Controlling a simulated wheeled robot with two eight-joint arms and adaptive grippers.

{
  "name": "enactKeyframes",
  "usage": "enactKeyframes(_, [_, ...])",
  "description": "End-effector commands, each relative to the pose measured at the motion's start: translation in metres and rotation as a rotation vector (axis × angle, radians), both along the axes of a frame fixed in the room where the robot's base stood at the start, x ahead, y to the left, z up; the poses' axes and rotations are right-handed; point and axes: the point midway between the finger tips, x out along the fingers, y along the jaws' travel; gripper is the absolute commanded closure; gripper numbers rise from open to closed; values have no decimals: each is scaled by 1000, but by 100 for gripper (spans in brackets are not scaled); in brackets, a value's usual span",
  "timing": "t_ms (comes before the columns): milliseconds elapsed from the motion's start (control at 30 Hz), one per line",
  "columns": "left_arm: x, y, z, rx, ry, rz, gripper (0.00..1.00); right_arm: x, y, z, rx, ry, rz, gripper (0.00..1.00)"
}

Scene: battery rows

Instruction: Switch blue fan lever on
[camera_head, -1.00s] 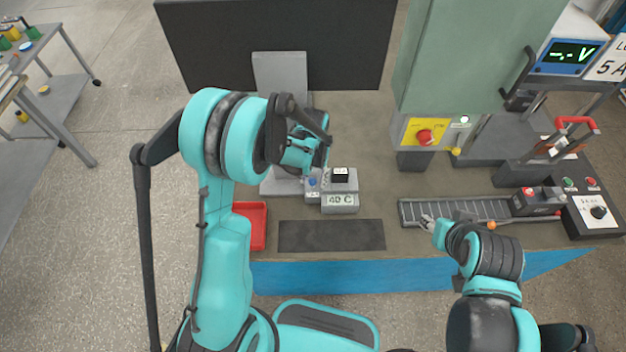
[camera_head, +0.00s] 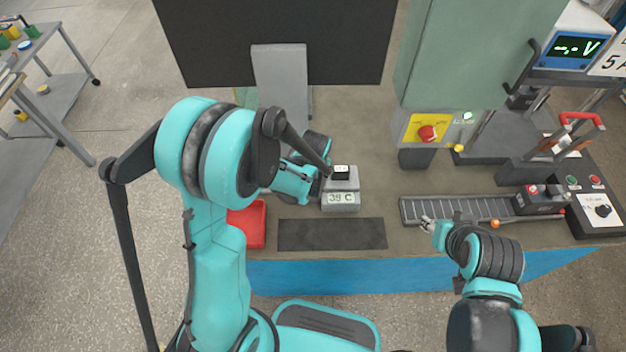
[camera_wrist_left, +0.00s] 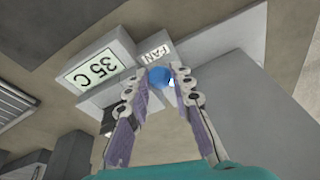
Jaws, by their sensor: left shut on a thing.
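The blue fan lever's round knob (camera_wrist_left: 159,77) sits between my left fingertips in the left wrist view, beside a plate marked FAN (camera_wrist_left: 156,47). My left gripper (camera_wrist_left: 160,84) is shut on the knob. In the head view, my left gripper (camera_head: 322,178) is at the left side of the small grey unit, and my own wrist hides the blue knob there. The temperature display (camera_head: 341,199) on the unit reads in the thirties C; it also shows in the left wrist view (camera_wrist_left: 90,72). My right gripper (camera_head: 428,223) is by the grey rack, its finger opening too small to judge.
A grey post (camera_head: 281,85) stands behind my left gripper. A red tray (camera_head: 252,232) and a dark mat (camera_head: 331,235) lie at the bench front. A green cabinet (camera_head: 478,55) with a red knob (camera_head: 428,133) is at the right. A slotted rack (camera_head: 455,209) lies before it.

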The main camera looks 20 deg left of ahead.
Motion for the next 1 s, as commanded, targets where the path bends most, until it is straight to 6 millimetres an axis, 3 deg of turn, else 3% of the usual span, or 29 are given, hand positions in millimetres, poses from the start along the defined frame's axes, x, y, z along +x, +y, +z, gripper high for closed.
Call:
enactKeyframes(333, [-2, -1, 0, 6, -25, 0, 100, 0, 0, -2, 0, 0, 0, 60])
enactKeyframes(367, [-2, -1, -1, 5, -25, -1, 72, 0, 0, -2, 0, 0, 0, 60])
enactKeyframes(433, [-2, -1, -1, 5, -25, -1, 56, 0, 0, -2, 0, 0, 0, 60])
enactKeyframes(767, [-3, -1, 1, 6, -24, 0, 56, 0, 0, -2, 0, 0, 0, 60])
enactKeyframes(1000, [-10, -3, 28, 6, -24, -1, 56, 0, 0, -2, 0, 0, 0, 60])
